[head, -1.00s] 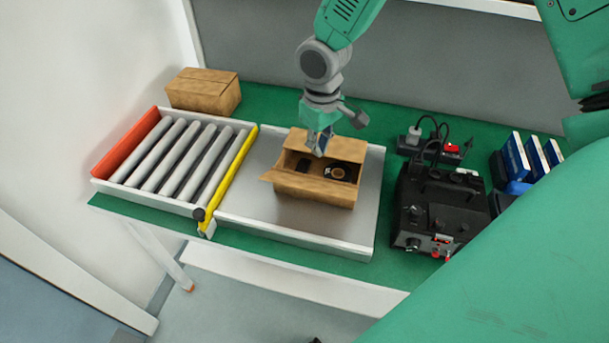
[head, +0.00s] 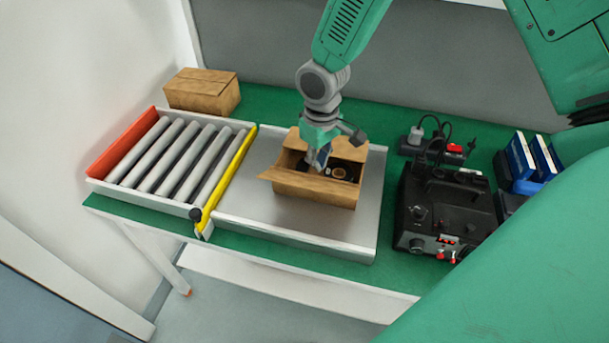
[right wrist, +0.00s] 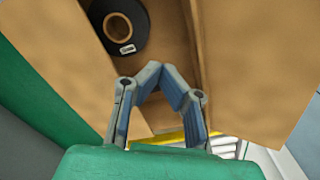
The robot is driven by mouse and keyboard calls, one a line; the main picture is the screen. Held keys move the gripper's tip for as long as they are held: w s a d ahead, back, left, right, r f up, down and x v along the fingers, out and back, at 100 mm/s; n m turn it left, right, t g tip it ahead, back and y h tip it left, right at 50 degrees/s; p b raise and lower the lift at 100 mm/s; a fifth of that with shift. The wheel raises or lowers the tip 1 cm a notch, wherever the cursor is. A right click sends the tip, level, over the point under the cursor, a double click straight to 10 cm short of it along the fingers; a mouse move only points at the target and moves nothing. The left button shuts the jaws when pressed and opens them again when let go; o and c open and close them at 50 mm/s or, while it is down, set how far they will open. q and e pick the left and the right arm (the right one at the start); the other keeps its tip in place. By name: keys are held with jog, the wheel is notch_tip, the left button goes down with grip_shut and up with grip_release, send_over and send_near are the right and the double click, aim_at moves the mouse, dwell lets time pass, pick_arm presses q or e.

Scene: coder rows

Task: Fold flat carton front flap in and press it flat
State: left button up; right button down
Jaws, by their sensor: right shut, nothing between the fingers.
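The open brown carton (head: 315,192) sits on a grey metal plate, with a flap sticking out at its left side. A dark round roll with a tan centre (head: 338,174) lies inside; it also shows in the right wrist view (right wrist: 124,30). My right gripper (head: 319,163) is shut and empty, pointing down at the carton's opening near its back side. In the right wrist view its fingers (right wrist: 158,72) meet over the carton's opening, with wide brown flaps (right wrist: 55,50) to either side. Whether the fingers touch cardboard I cannot tell. My left gripper is not in view.
A roller conveyor (head: 168,155) with a yellow edge stands left of the plate (head: 270,222). A closed carton (head: 203,92) is behind it. A black device (head: 445,212), cables and blue-white boxes (head: 530,158) stand on the right. The plate's front is clear.

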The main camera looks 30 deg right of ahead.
jog(key=shift+f+b, duration=0.65)
jog(key=shift+f, duration=0.8)
jog(key=shift+r, duration=0.15)
notch_tip(320, 180, up, 8)
jog(key=p, duration=0.7)
jog(key=shift+p, duration=0.4)
